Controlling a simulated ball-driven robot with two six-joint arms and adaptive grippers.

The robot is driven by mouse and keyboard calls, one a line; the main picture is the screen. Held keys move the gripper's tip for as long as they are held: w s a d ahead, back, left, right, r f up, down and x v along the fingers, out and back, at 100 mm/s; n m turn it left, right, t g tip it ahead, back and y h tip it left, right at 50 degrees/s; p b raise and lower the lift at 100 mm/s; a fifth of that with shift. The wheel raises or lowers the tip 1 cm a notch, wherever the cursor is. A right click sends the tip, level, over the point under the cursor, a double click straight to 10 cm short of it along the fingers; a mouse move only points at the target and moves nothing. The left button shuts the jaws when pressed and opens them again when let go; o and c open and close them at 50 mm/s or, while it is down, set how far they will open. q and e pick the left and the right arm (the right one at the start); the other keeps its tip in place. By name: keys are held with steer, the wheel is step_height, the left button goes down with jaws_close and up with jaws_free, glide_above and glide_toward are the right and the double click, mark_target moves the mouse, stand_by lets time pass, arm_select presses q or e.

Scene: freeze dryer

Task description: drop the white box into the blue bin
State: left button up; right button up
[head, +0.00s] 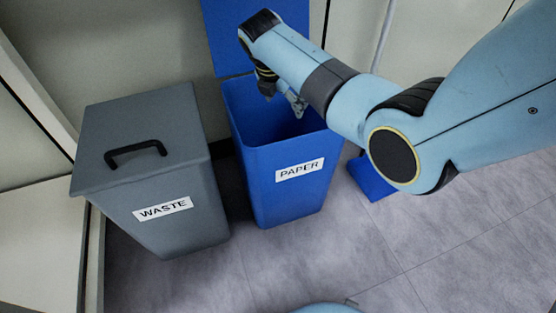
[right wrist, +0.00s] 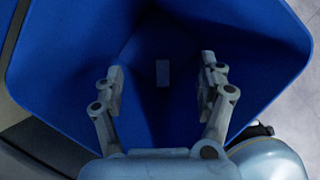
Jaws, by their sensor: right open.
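The blue bin (head: 265,187), labelled PAPER, stands open on the floor in the head view, its blue lid raised behind it. My right gripper (head: 298,104) is over the bin's mouth, pointing down into it. In the right wrist view, its fingers (right wrist: 162,66) are spread apart, with the blue bin's inner walls (right wrist: 65,60) around them. A small pale grey block (right wrist: 162,73), which looks like the white box in shadow, shows between and beyond the fingers, inside the bin. It touches neither finger. I cannot tell whether it rests on the bottom. My left gripper is not in view.
A grey bin (head: 115,125) labelled WASTE, with a closed lid and black handle, stands just left of the blue bin. A wall or cabinet is behind both. A blue pedal-like piece (head: 372,180) lies right of the bin. The floor (head: 340,255) in front is clear.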

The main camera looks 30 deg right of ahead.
steer(key=v, duration=1.2)
